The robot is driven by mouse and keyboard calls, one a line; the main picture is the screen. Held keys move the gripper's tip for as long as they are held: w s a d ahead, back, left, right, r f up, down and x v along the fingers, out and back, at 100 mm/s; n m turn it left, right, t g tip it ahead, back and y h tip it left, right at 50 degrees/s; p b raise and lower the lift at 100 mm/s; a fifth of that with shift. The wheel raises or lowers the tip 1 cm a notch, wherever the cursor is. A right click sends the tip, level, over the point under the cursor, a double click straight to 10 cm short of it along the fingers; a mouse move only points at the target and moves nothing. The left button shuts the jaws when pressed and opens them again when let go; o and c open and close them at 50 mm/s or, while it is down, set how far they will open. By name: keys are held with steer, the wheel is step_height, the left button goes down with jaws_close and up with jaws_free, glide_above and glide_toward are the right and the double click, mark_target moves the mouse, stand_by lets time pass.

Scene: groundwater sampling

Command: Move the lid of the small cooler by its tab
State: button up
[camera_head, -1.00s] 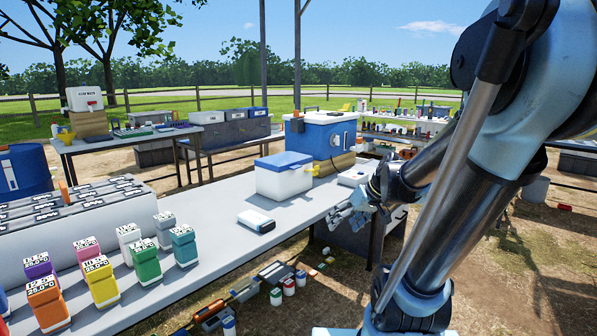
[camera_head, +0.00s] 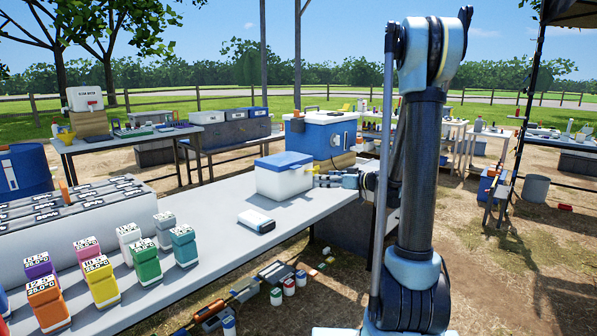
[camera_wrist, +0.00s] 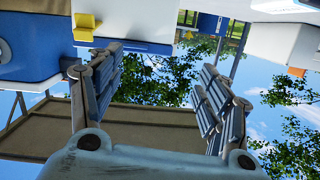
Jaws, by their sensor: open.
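The small cooler (camera_head: 283,182) has a white body and a blue lid (camera_head: 284,160). It stands shut on the long grey table. A small yellow tab (camera_head: 311,169) shows at the lid's right end. My gripper (camera_head: 322,180) is at the right of the cooler, close to the tab and about level with it or slightly lower. Contact cannot be told. In the wrist view, which looks turned over, my gripper (camera_wrist: 163,62) has its fingers spread with nothing between them. The yellow tab (camera_wrist: 85,27) seems to lie beyond the left finger, near the blue lid edge (camera_wrist: 140,44).
A larger blue cooler (camera_head: 322,140) with a white lid stands behind the small one. Several coloured bottles (camera_head: 145,258) stand at the left front, by a long grey rack (camera_head: 70,235).

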steer(key=w+d+t+y, duration=0.1)
steer(key=w+t, duration=0.1)
steer(key=w, duration=0.3)
glide_toward(299, 167)
steer(key=shift+n, duration=0.3)
steer(key=x, duration=1)
steer(key=shift+s+a, duration=0.1)
steer(key=shift+s, duration=0.05)
